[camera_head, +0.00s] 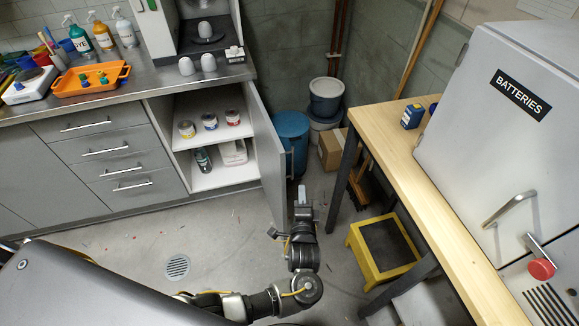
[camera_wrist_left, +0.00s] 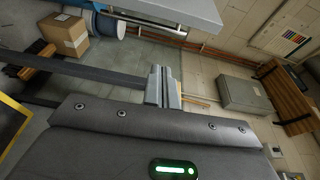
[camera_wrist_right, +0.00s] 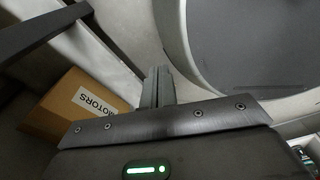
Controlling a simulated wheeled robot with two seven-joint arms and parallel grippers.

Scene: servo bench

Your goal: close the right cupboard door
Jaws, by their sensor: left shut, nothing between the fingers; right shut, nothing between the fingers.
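The right cupboard door (camera_head: 268,155) is grey and stands wide open, swung out from the cupboard under the bench. Its bar handle (camera_head: 291,163) is on the right-hand face. In the left wrist view the door (camera_wrist_left: 185,8) and handle (camera_wrist_left: 150,22) cross the top. My left gripper (camera_head: 302,196) is shut and empty, just right of the door's free edge, on the handle side. Its fingertips (camera_wrist_left: 163,72) show below the handle in the left wrist view; no contact shows. My right gripper (camera_wrist_right: 157,78) is shut and empty, seen only in its wrist view.
The open cupboard holds several cans (camera_head: 210,121) and a bottle (camera_head: 203,160) on its shelves. A blue bin (camera_head: 291,130), a cardboard box (camera_head: 332,150) and a yellow step stool (camera_head: 383,250) stand right of the door. A wooden table (camera_head: 410,170) bounds the right.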

